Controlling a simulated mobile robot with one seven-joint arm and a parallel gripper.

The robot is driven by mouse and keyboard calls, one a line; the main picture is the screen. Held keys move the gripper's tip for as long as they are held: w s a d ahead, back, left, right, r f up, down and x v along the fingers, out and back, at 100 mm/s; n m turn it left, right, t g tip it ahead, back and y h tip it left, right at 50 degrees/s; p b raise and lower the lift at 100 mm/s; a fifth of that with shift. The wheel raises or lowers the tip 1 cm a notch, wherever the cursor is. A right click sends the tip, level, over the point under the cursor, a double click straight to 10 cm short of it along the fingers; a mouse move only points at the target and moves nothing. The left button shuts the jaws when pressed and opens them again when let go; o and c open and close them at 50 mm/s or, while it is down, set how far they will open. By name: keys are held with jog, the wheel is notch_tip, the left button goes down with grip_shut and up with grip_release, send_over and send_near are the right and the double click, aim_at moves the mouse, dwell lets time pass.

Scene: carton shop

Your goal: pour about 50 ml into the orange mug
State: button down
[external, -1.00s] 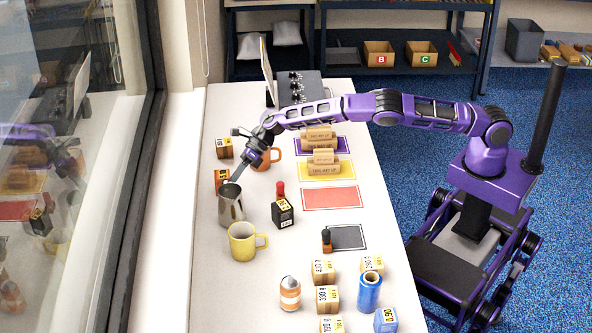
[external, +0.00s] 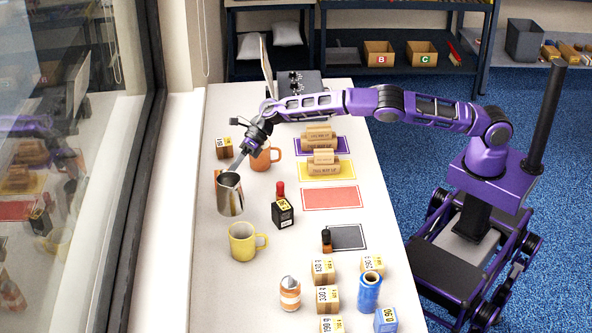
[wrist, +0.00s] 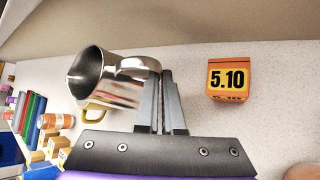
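A steel pitcher (external: 230,196) is held by my gripper (external: 237,163), a little above the bench. In the wrist view the fingers (wrist: 164,100) are shut on the handle of the pitcher (wrist: 110,76). Its open mouth faces left there, and its contents cannot be seen. The orange mug (external: 262,157) stands on the bench just behind and right of my gripper, partly hidden by it in the external view. A yellow mug (external: 242,242) stands nearer, in front of the pitcher; its rim shows below the pitcher in the wrist view (wrist: 92,114).
An orange block marked 5.10 (wrist: 230,78) stands close to the pitcher. A dark bottle with a red cap (external: 282,208) is to its right. Several weight-marked boxes and a blue roll (external: 369,292) fill the near end.

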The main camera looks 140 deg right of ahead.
notch_tip(320, 180, up, 7)
jog(key=s+d+r+m+g+h, duration=0.1)
jog(key=s+d+m+h, duration=0.1)
jog(key=s+d, duration=0.6)
jog(key=s+d+r+m+h, duration=0.1)
jog(key=s+d+m+h, duration=0.2)
jog(key=s, duration=0.8)
jog(key=s+f+m+g+h+p, duration=0.1)
jog(key=s+f+m+g+h, duration=0.2)
jog(key=s, duration=1.9)
jog(key=shift+m+y, duration=0.5)
jog(key=f, duration=0.9)
jog(key=shift+s+a+f, duration=0.15)
jog(key=shift+a+f, duration=0.15)
jog(key=shift+f, duration=0.1)
